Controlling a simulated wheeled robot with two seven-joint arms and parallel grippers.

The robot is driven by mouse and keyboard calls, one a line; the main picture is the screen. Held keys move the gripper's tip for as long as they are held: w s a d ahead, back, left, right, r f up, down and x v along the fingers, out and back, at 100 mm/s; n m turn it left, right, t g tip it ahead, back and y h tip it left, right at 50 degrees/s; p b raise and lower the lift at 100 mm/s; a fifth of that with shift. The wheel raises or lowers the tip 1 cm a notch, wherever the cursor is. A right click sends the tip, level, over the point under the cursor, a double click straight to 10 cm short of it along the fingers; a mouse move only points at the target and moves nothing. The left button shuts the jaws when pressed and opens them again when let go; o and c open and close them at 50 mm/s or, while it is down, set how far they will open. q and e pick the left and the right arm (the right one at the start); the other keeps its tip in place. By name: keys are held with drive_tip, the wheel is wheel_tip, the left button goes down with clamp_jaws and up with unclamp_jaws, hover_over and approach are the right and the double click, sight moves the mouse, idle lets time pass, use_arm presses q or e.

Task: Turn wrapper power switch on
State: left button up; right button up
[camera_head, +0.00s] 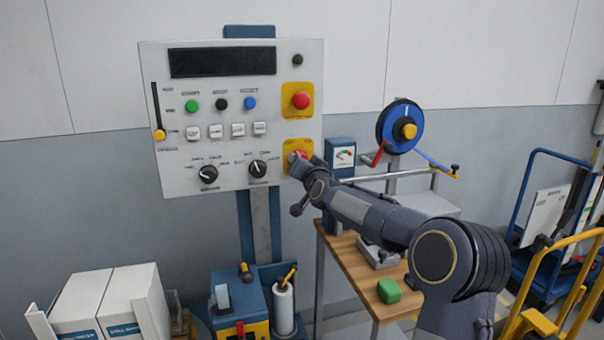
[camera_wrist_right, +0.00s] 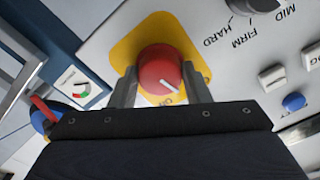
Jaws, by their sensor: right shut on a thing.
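The wrapper control panel (camera_head: 235,140) is a white box on a blue post with a dark blank display. Its power switch (camera_wrist_right: 160,72) is a red rotary knob with a white pointer mark on a yellow plate, at the panel's lower right. In the head view my right gripper mostly covers this yellow plate (camera_head: 293,145). In the wrist view my right gripper (camera_wrist_right: 160,88) has one finger on each side of the red knob and is shut on it. The pointer mark slants toward the lower right in that view. My left gripper is not in view.
A red emergency button (camera_head: 301,100) sits just above on another yellow plate. Two black dials (camera_head: 257,168) and several push buttons are to the left. A wooden table (camera_head: 345,262) with a green block (camera_head: 388,291) stands below my right arm.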

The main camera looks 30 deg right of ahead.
drive_tip(key=m+b, duration=0.3)
drive_tip(key=m, duration=0.8)
drive_tip(key=shift+b, duration=0.35)
drive_tip(key=shift+m, duration=0.3)
drive_tip(key=o, duration=1)
drive_tip(key=shift+s, duration=0.1)
